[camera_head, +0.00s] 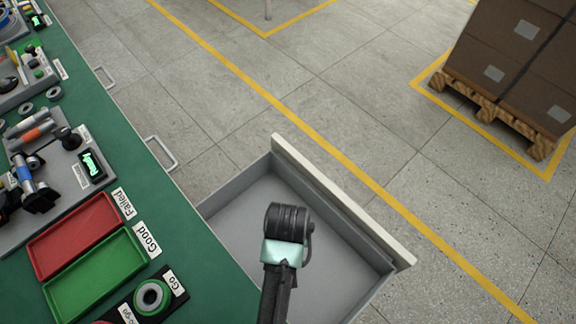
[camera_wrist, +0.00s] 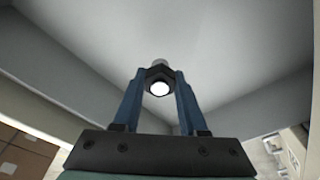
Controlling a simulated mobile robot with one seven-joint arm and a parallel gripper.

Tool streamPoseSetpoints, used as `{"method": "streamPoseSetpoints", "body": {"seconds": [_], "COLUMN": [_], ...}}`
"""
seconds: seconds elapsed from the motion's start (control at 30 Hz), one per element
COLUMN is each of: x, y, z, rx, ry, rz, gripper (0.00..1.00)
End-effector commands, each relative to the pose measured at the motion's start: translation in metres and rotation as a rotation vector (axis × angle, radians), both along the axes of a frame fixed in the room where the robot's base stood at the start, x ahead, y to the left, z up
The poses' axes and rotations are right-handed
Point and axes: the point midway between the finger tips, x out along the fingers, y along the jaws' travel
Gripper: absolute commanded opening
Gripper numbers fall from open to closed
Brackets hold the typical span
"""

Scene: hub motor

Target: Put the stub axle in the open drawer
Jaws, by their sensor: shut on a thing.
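The open drawer (camera_head: 240,222) sticks out from the green bench, with a grey inside and a pale front panel. My arm reaches over it in the head view and hides part of its floor. The drawer's grey inside fills much of the wrist view (camera_wrist: 215,40). My gripper (camera_wrist: 160,77) has blue fingers shut on the stub axle (camera_wrist: 158,72), a small dark hexagonal part with a bright round end. The axle is held over the drawer floor; its height above the floor is unclear. The fingers and the axle are hidden behind my arm in the head view.
Boxes on a pallet (camera_head: 500,100) stand at upper right. The floor between is clear.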

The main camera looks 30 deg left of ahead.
Motion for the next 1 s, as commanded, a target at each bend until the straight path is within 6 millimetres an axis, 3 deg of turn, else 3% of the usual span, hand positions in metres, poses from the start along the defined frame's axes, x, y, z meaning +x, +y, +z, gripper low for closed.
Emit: {"method": "streamPoseSetpoints", "body": {"seconds": [0.43, 0.8, 0.83, 1.0], "x": [0.0, 0.0, 0.0, 0.0], "y": [0.0, 0.0, 0.0, 0.0], "z": [-0.05, -0.054, -0.054, -0.054], "rx": [0.0, 0.001, 0.0, 0.001], "ry": [0.0, -0.002, 0.0, -0.001], "rz": [0.0, -0.001, -0.001, -0.001], "gripper": [0.0, 0.0, 0.45, 0.71]}}
